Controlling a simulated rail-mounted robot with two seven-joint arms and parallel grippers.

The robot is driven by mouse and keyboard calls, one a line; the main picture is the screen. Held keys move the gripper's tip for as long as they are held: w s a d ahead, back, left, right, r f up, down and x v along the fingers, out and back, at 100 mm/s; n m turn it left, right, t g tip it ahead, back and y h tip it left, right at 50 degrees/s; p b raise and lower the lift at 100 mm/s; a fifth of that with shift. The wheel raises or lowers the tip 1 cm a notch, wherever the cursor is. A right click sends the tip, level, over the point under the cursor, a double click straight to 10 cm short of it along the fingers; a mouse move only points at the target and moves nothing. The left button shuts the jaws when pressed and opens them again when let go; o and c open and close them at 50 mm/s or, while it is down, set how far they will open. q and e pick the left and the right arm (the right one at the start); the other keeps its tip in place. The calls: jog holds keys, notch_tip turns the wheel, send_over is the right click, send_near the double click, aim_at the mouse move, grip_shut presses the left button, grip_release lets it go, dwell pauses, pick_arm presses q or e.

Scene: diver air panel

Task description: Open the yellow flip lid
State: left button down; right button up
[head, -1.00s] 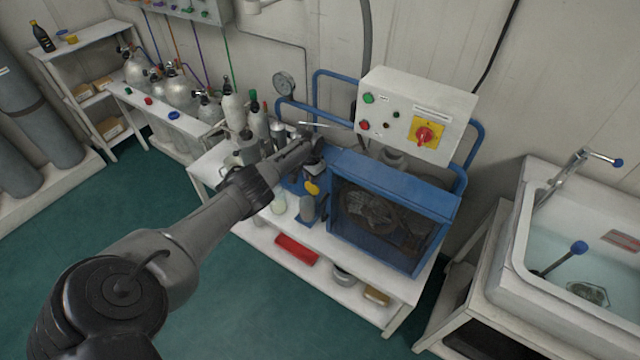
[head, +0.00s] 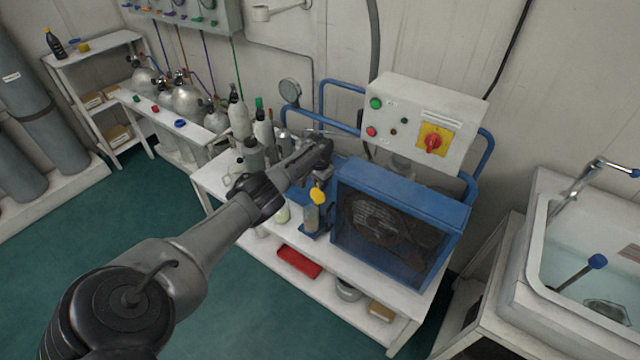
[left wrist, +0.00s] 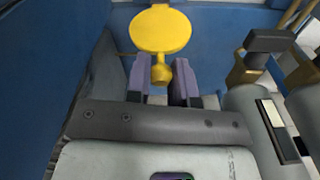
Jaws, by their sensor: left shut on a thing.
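The yellow flip lid (head: 318,196) is a round disc at the front of the bench, just left of the blue compressor cage. In the left wrist view the lid (left wrist: 160,30) stands face-on above the fingers, with a small yellow knob below it. My left gripper (head: 320,177) reaches over the bench to the lid. In the left wrist view its purple-grey fingers (left wrist: 160,88) are on either side of the yellow knob, shut on it. The lid's hinge is hidden. My right gripper is in no view.
The blue compressor cage (head: 403,190) stands right of the lid, under a white control box (head: 405,118) with a red knob. Several bottles (head: 240,120) stand close by on the left. A red tray (head: 299,262) lies on the lower shelf. A sink (head: 590,250) is at the far right.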

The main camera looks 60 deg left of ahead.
pick_arm(q)
jog(key=c, duration=1)
grip_release()
jog(key=shift+w+a, duration=0.1)
jog(key=shift+r, duration=0.1)
jog(key=shift+r+p, duration=0.25)
jog(key=shift+p, duration=0.05)
notch_tip(320, 180, up, 13)
jog(key=p, duration=0.6)
jog(key=shift+s+d, duration=0.2)
jog(key=shift+s, duration=0.15)
